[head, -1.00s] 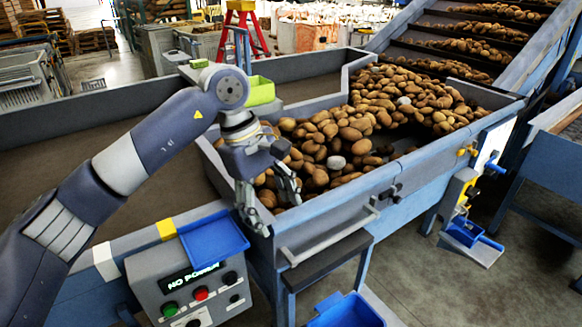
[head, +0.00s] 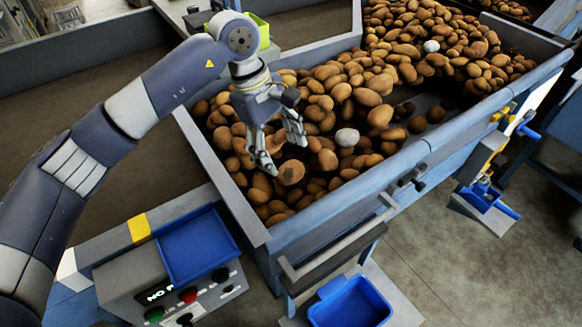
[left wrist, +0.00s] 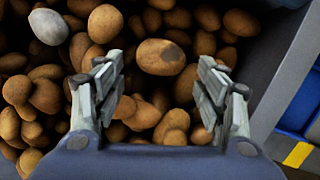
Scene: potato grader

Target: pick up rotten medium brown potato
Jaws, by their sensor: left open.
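My left gripper (head: 282,150) is open and empty, pointing down over the potatoes at the near left part of the blue-grey bin (head: 330,212). A medium brown potato (head: 291,172) lies just below its fingertips. In the left wrist view, the open gripper (left wrist: 153,70) has a tan-brown potato (left wrist: 160,57) with a darker patch on its right side lying between and just beyond the fingers. I cannot tell for certain whether this patch is rot. Darker potatoes (head: 417,124) lie near the bin's bare floor. My right gripper is not in view.
Pale grey-white lumps (head: 347,137) lie among the potatoes; one shows in the left wrist view (left wrist: 48,27). The bin walls stand around the pile. A control box with a blue tray (head: 195,246) stands at the near left, and a blue bin (head: 350,302) stands below in front.

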